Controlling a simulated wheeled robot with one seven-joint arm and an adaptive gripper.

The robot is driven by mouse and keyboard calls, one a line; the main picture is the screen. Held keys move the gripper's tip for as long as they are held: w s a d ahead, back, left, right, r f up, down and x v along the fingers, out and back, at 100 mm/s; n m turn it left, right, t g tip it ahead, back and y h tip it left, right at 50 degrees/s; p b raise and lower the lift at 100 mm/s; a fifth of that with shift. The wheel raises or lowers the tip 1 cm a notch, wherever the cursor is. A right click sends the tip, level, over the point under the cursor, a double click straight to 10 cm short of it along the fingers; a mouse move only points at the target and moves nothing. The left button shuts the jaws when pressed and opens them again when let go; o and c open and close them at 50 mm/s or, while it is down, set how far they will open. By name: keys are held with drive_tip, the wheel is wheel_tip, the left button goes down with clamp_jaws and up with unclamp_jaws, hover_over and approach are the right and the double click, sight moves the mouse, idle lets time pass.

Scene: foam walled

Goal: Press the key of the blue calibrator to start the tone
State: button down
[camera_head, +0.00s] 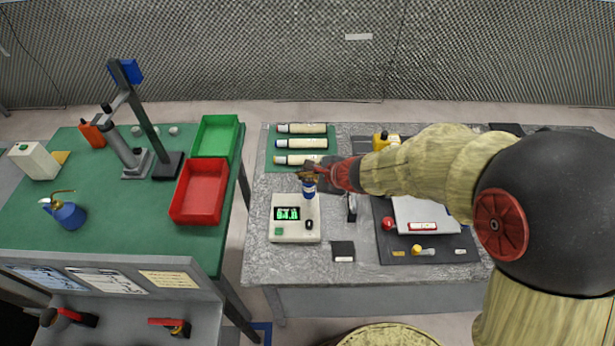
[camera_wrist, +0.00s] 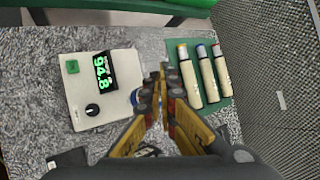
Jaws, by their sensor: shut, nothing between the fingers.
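The blue calibrator (camera_head: 309,189) is a small upright cylinder with a pale band, at the back right corner of a beige meter box (camera_head: 289,236). Its key cannot be made out. My gripper (camera_head: 306,177) is shut and empty, its tips at the calibrator's top; I cannot tell whether they touch it. In the wrist view my shut gripper (camera_wrist: 162,92) hides most of the calibrator. The beige box also shows in the wrist view (camera_wrist: 85,118), with a lit green display (camera_wrist: 102,71) reading 94.8, a green button and a black knob.
A green mat (camera_head: 270,150) with three pale cylinders lies behind. To the right, a dark mat (camera_head: 385,245) bears a grey device, a red knob and small parts. A small black block (camera_head: 342,248) lies in front. A green table (camera_head: 110,215) with red and green bins stands left.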

wheel_tip(320, 180, up, 6)
drive_tip(key=p, duration=0.4)
idle(0.5)
idle(0.3)
drive_tip(key=s+r+n+g, duration=0.2)
drive_tip(key=s+n+g, duration=0.3)
drive_tip(key=s+n, duration=0.85)
drive_tip(key=s+d+r+n+t+h+b, duration=0.1)
drive_tip(key=s+d+r+n+h+b, duration=0.1)
drive_tip(key=s+d, duration=0.4)
drive_tip(key=s+d+r+n+t+h+b, duration=0.2)
drive_tip(key=s+d+r+n+h+b, duration=0.1)
drive_tip(key=d, duration=0.8)
drive_tip(key=s+r+h+b, duration=0.1)
drive_tip(key=s+r+b, duration=0.1)
drive_tip(key=s, duration=0.1)
drive_tip(key=shift+s+d+t, duration=0.15)
drive_tip(key=shift+s+t, duration=0.15)
drive_tip(key=shift+s, duration=0.05)
